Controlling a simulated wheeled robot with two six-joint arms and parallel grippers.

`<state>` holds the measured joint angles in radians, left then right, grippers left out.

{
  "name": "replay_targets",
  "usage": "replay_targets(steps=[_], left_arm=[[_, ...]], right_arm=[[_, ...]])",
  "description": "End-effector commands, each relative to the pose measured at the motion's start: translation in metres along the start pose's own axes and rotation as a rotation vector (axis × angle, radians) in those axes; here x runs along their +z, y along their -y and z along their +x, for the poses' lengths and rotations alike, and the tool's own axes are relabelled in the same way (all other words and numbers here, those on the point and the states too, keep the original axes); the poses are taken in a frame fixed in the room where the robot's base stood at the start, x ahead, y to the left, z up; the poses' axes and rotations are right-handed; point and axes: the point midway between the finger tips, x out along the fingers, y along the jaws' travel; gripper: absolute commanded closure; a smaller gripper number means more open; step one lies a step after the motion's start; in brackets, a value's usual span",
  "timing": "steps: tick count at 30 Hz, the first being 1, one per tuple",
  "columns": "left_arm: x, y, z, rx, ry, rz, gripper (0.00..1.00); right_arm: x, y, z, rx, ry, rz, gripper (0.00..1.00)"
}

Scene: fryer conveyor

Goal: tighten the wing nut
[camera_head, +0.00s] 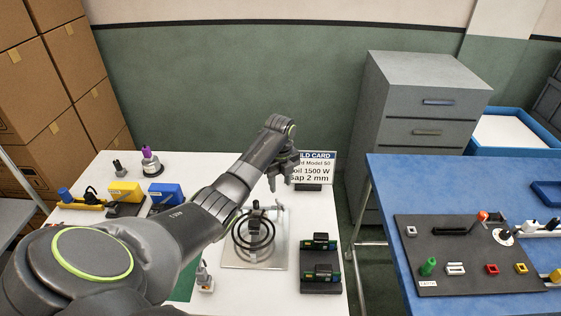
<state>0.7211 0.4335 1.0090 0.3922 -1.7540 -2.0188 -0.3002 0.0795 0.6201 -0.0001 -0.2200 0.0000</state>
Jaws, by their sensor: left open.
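A metal plate (275,262) on the white table carries a black coil (240,240) and an upright grey metal fitting (256,206) at its back. The wing nut is too small to make out for certain; it may be part of this fitting. My left gripper (283,184) is open, pointing down, above and behind the plate, a little right of the fitting. I see nothing between its fingers. My left arm crosses the table from the lower left and covers part of its middle. My right gripper is out of view.
A sign card (316,165) stands behind my gripper. A black block with green parts (320,262) sits right of the plate. Yellow (125,191) and blue (166,192) blocks lie at left. A blue table (385,190) with a dark panel stands right, across a gap.

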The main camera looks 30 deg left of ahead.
Motion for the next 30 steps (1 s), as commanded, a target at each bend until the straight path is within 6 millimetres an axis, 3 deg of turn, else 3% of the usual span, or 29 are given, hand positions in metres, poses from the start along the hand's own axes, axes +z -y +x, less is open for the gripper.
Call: replay_targets(steps=[6, 12, 30], left_arm=[[0.001, 0.001, -0.050, -0.004, 0.004, 0.000, 0.59], [0.001, 0.001, -0.077, -0.003, 0.001, 0.000, 0.59], [0.000, 0.001, -0.085, -0.001, 0.000, -0.001, 0.59]], right_arm=[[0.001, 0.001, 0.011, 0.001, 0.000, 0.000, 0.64], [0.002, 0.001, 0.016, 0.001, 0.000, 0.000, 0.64], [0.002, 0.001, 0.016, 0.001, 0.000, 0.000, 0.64]])
